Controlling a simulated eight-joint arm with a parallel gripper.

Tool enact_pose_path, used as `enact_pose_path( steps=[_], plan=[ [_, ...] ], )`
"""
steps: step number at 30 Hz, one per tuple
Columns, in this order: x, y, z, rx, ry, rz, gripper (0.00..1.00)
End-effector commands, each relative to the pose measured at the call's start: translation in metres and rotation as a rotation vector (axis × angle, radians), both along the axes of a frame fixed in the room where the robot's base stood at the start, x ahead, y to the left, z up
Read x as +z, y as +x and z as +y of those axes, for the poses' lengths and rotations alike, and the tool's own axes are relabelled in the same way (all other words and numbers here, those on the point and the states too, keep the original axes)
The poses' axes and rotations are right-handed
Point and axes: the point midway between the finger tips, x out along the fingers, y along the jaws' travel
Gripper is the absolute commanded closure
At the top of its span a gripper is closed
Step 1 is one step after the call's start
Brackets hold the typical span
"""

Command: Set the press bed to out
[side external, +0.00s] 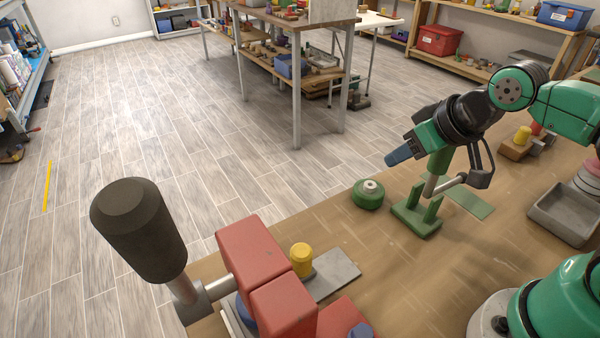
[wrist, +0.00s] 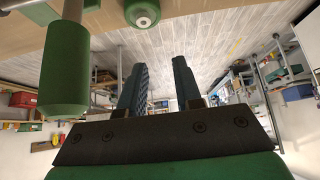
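My gripper (side external: 396,158) is over the bench beside a green-handled fixture, its blue fingers pointing left. In the wrist view my gripper (wrist: 160,68) is open, with nothing between its fingers. The fixture's green cylindrical handle (side external: 438,162) sits on a metal rod above a green forked base (side external: 416,217). The handle shows in the wrist view (wrist: 65,75) left of the fingers, outside them. A flat green plate (side external: 472,203) lies beside the base. I cannot tell which part is the press bed, or its setting.
A green round piece with a pale knob (side external: 369,193) stands left of the base. A red fixture (side external: 254,252) with a large dark handle (side external: 138,230) and grey plate (side external: 335,272) fills the near left. A grey tray (side external: 564,216) is at right. Bare bench (side external: 420,285) lies between.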

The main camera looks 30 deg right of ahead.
Motion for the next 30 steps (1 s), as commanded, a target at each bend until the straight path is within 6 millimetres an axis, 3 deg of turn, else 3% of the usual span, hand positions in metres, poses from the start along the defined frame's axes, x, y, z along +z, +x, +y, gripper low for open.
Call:
enact_pose_path(
  steps=[1, 4, 11, 18, 23, 30],
  plan=[
    [0.0, 0.001, 0.004, 0.009, 0.004, 0.011, 0.55],
    [0.0, 0.006, 0.018, 0.041, 0.015, 0.067, 0.28],
    [-0.015, 0.017, 0.09, 0.163, 0.019, 0.332, 0.28],
    [-0.044, 0.009, 0.152, 0.237, -0.051, 0.548, 0.28],
    [-0.055, 0.004, 0.168, 0.25, -0.081, 0.604, 0.28],
    [-0.076, 0.003, 0.17, 0.25, -0.085, 0.611, 0.28]
  ],
)
